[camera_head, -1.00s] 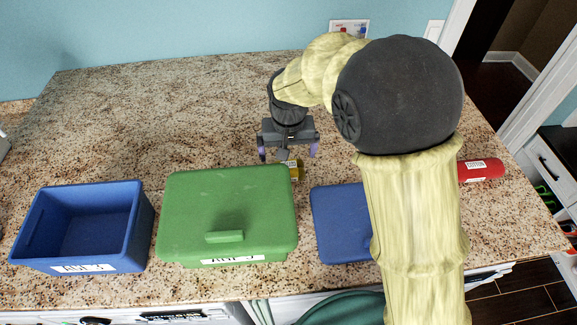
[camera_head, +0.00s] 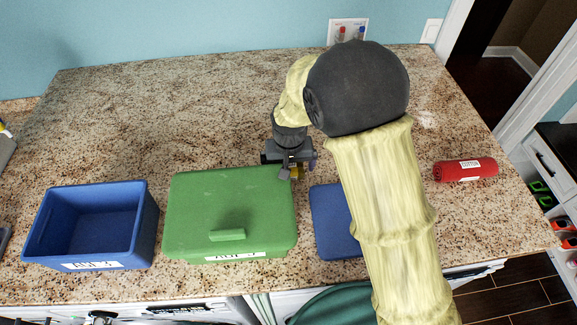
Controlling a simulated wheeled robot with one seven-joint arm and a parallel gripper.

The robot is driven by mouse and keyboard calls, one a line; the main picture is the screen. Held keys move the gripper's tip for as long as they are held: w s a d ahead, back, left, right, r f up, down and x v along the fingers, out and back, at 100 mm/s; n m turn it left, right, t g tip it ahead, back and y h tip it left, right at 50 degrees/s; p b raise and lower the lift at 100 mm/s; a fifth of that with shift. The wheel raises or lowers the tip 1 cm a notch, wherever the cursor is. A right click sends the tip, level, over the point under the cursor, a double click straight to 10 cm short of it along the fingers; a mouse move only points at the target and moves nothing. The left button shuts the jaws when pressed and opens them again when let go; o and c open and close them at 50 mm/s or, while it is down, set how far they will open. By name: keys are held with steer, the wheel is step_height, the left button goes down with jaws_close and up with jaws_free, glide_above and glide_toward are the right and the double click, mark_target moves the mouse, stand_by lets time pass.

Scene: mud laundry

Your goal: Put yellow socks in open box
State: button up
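The yellow socks (camera_head: 297,173) show as a small yellow patch just behind the green box, mostly hidden under my gripper. My gripper (camera_head: 291,170) points down at them, with its fingers around or right beside the patch. I cannot tell whether the fingers are closed on them. The open box (camera_head: 110,249) is blue, has no lid on it and looks empty. It stands at the front left of the counter with a white label on its front.
A closed green box (camera_head: 190,215) stands between the open box and my gripper. A blue lid or closed box (camera_head: 332,222) lies to its right, partly hidden by my arm. A red labelled roll (camera_head: 450,171) lies at the right. The granite counter (camera_head: 150,120) behind is clear.

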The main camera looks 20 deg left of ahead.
stand_by(0.4)
steer(key=c, duration=1.1)
steer(key=shift+r, duration=0.2)
step_height(320, 180, up, 10)
steer(key=b, duration=0.3)
steer(key=shift+f, duration=0.1)
